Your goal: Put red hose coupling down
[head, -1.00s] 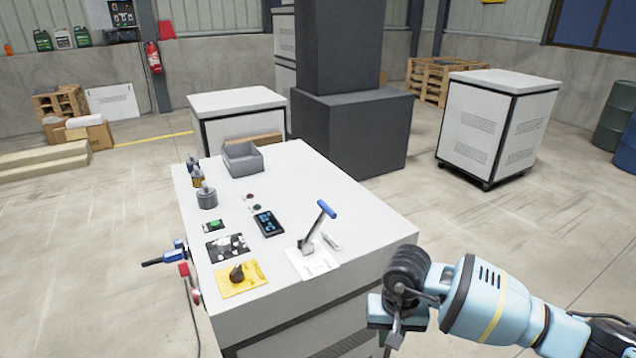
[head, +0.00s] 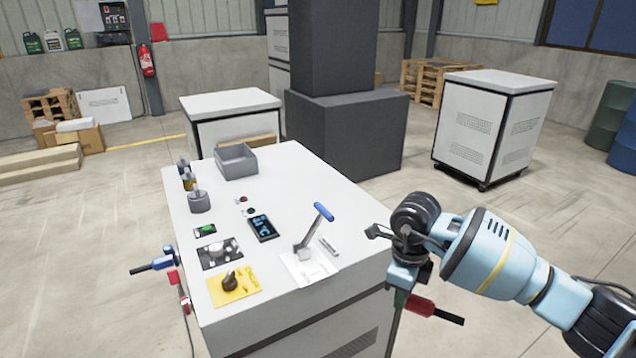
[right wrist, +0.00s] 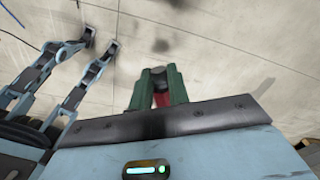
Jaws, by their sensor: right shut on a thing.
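My right gripper (head: 402,299) is at the right of the workbench in the head view, pointing down beside its right front corner. It is shut on the red hose coupling (head: 421,306), which has a dark end sticking out to the right. In the right wrist view the green fingers (right wrist: 162,88) close on the red coupling (right wrist: 162,99), mostly hidden behind the gripper's edge. My left gripper is not in view.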

